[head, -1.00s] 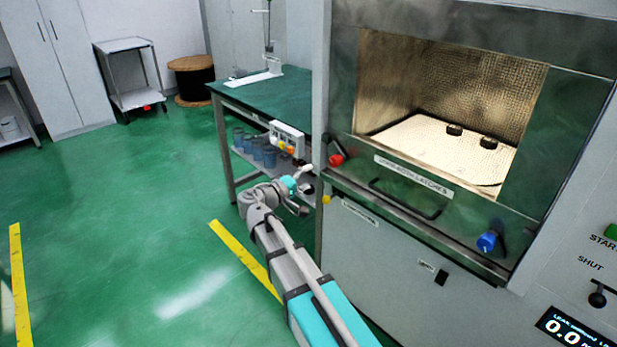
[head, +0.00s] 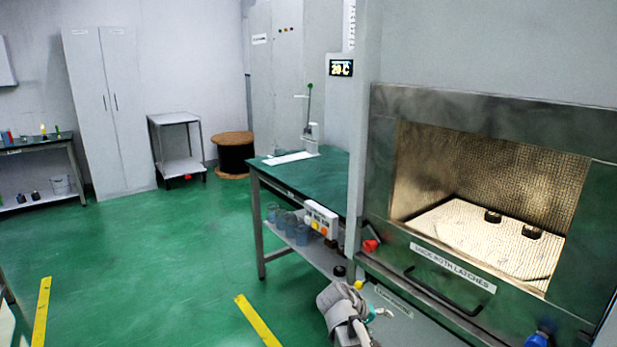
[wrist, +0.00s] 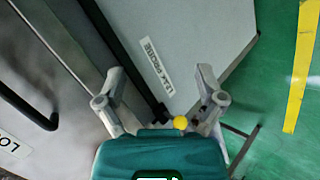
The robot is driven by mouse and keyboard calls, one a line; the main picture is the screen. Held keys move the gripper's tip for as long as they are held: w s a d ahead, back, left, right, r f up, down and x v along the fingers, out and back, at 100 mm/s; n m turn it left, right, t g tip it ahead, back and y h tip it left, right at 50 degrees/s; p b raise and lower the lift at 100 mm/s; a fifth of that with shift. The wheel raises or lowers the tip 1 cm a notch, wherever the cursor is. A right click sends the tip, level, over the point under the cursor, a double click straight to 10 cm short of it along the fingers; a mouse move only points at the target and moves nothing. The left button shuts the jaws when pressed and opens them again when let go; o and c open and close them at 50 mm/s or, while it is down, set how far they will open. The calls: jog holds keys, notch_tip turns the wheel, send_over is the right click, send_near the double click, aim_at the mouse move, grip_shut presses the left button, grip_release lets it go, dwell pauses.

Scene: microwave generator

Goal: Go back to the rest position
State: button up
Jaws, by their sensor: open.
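My gripper (wrist: 160,88) is open in the wrist view, with its two grey fingers spread apart and nothing between them. Beyond the fingers is the grey lower panel (wrist: 195,25) of the microwave generator, with a label on it. In the head view my grey wrist (head: 340,305) is at the bottom edge, in front of the generator's lower left part. A yellow knob (head: 358,284) shows beside my wrist; a yellow round thing (wrist: 180,122) also shows between the fingers' bases in the wrist view.
The generator's chamber (head: 485,230) holds two dark round pieces behind the front frame. A red latch (head: 370,246), a blue latch (head: 538,339) and a black handle (head: 440,290) stick out. A green-topped bench (head: 300,180) stands left of it. Green floor (head: 150,270) is clear farther left.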

jog(key=s+a+f+m+g+y, duration=0.1)
jog(key=s+f+g+y, duration=0.1)
jog(key=s+f+y, duration=0.3)
jog(key=s+a+f+m+g+y, duration=0.1)
jog(key=s+y, duration=0.3)
jog(key=s, duration=0.3)
notch_tip(320, 180, up, 24)
jog(key=p, duration=2.3)
jog(key=shift+w, duration=0.25)
jog(key=shift+f, duration=0.1)
jog(key=shift+c, duration=0.3)
